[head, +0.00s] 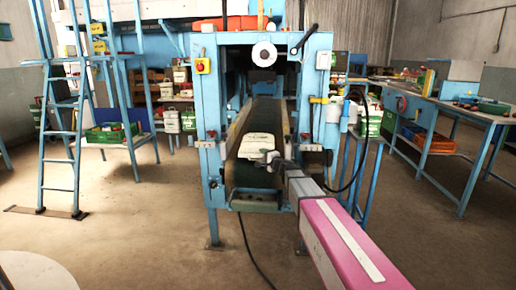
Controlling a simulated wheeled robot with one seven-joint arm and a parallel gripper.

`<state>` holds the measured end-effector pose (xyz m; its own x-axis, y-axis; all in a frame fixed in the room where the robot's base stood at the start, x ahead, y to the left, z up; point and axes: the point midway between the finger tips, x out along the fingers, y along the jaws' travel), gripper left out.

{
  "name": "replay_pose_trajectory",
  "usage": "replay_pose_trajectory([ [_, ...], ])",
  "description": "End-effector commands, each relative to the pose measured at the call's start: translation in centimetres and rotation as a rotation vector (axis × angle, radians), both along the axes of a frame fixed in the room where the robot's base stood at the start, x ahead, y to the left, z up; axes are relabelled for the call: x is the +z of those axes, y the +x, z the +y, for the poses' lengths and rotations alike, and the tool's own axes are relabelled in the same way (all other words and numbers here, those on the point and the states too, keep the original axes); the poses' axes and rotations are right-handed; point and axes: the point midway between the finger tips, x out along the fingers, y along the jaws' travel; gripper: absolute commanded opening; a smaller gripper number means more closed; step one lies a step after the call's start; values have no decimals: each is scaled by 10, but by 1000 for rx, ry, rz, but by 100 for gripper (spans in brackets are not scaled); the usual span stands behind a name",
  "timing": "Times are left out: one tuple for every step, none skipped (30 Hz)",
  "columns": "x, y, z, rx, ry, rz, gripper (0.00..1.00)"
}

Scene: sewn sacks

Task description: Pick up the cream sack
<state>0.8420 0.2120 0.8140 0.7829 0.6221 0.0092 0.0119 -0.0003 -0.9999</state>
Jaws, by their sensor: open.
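The cream sack (256,147) lies flat on the dark conveyor belt, near its front end, inside the blue machine frame. My gripper (271,158) is at the sack's near right edge, at the end of my pink and grey arm reaching in from the lower right. Its jaws are open and small in this view. I cannot tell whether they touch the sack or stand just short of it. Part of the sack's near right side is hidden behind my gripper.
The conveyor belt (252,174) runs back between the uprights of the blue machine (208,95). A blue ladder (60,140) stands at the left and a workbench (440,101) at the right. The front floor (150,235) is mostly clear.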

Motion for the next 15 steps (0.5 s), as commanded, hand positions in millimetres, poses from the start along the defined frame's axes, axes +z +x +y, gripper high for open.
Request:
replay_pose_trajectory([
  [0,0,0,0,0,0,51],
  [0,0,0,0,0,0,51],
  [0,-1,0,0,0,0,38],
  [0,-1,0,0,0,0,28],
  [0,0,0,0,0,0,18],
  [0,0,0,0,0,0,6],
  [0,-1,0,0,0,0,0],
  [0,-1,0,0,0,0,0],
  [0,-1,0,0,0,0,0],
  [0,-1,0,0,0,0,0],
  [0,-1,0,0,0,0,0],
  [0,-1,0,0,0,0,0],
  [0,-1,0,0,0,0,0],
  [0,-1,0,0,0,0,0],
  [0,-1,0,0,0,0,0],
])
